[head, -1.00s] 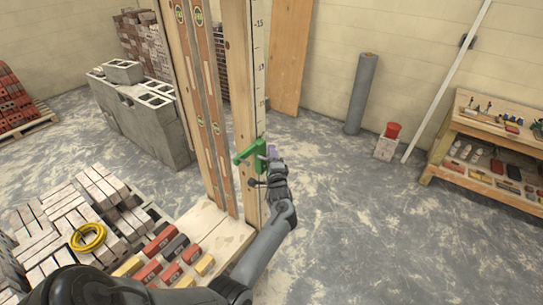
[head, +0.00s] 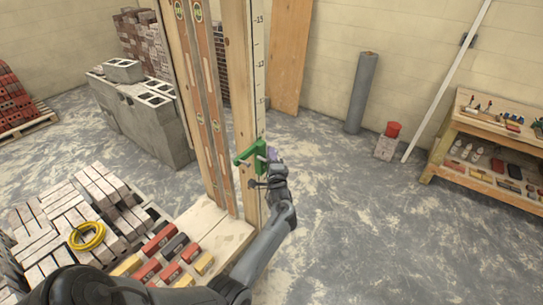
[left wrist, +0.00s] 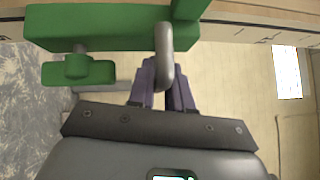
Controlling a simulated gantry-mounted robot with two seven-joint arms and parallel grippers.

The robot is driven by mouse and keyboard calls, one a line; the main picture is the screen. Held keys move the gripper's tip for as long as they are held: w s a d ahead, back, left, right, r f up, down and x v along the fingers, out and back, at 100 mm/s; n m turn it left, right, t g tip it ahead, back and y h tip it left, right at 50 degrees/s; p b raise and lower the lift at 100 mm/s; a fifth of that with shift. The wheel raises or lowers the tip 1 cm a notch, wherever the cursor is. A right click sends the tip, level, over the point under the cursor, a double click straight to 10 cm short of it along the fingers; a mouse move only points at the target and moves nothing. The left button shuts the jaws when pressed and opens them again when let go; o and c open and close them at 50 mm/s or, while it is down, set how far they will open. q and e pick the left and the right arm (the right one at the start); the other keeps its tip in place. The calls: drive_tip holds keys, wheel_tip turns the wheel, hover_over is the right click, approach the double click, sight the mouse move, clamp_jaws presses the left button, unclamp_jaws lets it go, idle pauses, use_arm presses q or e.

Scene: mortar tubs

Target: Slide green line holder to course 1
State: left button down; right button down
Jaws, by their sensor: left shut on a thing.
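The green line holder (head: 249,155) sits on the upright wooden pole (head: 237,70), which carries a strip of course marks (head: 260,60). The holder is low on the pole, below the lowest mark I can make out; course 1 cannot be read. My left gripper (head: 271,156) is at the holder's right side, shut on it. In the left wrist view the holder (left wrist: 95,22) spans the top left, with a green knob below it. The purple fingers (left wrist: 163,78) close around the grey bent bar on the holder. My right gripper is out of view.
Two levels (head: 202,90) stand against the pole's left side. Several coloured blocks (head: 172,248) lie on the board at its foot. Brick stacks with a yellow coil (head: 88,237) are at left.

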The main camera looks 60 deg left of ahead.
use_arm(q)
wheel_tip(320, 180, down, 53)
drive_tip(key=b, duration=4.2)
drive_tip(key=shift+r, duration=0.2)
drive_tip(key=shift+s+f, duration=0.1)
drive_tip(key=c, duration=1.5)
unclamp_jaws()
drive_tip(key=o, duration=0.4)
drive_tip(key=shift+c, duration=0.2)
drive_tip(key=shift+d, duration=0.1)
